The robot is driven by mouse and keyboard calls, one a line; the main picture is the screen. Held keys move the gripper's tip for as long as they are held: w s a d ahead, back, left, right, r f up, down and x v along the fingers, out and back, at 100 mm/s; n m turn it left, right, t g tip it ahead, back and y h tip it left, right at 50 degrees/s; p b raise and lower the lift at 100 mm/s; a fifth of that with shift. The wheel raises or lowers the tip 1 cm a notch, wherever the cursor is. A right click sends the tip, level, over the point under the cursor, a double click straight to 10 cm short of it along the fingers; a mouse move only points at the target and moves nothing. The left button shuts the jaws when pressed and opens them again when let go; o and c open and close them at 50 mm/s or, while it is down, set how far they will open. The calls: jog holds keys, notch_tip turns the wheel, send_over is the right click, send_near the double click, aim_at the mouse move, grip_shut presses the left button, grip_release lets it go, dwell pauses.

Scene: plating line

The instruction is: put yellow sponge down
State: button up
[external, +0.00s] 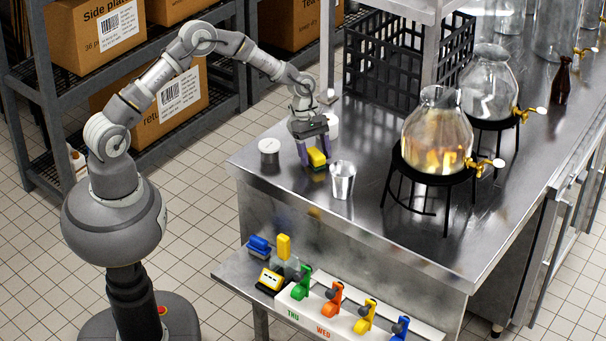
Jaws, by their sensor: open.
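The yellow sponge (317,157) is at the left part of the steel counter (300,212), between the fingers of my gripper (314,163). The gripper points down over the counter, and its purple-tipped fingers stand apart on either side of the sponge. The sponge has a dark underside and looks to be at or very near the counter top. I cannot tell whether a finger touches it.
A glass dispenser (437,130) on a black stand is further right.

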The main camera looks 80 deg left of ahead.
jog(key=p+v, duration=0.3)
jog(key=v, duration=0.9)
jog(key=shift+s, duration=0.1)
notch_tip(320, 180, up, 11)
jog(key=m+t+y, duration=0.2)
jog(key=m, duration=0.3)
send_over(315, 148)
jog(key=s+d+r+m+t+y, duration=0.1)
jog(key=d+r+m+t, duration=0.2)
jog(key=r, duration=0.7)
jog(key=s+d+r+m+t+y, duration=0.1)
jog(key=d+r+m+t, duration=0.2)
jog(key=r, duration=0.6)
jog(key=s+d+r+m+t, duration=0.2)
jog(key=s+r+m, duration=0.3)
jog(key=r, duration=0.8)
jog(key=s+d+r+m+t, duration=0.2)
jog(key=s+r+m, duration=0.4)
jog(key=s+r, duration=0.5)
notch_tip(315, 148, up, 2)
jog(key=shift+d+r+t, duration=0.15)
jog(key=shift+d+t, duration=0.15)
jog(key=shift+t, duration=0.6)
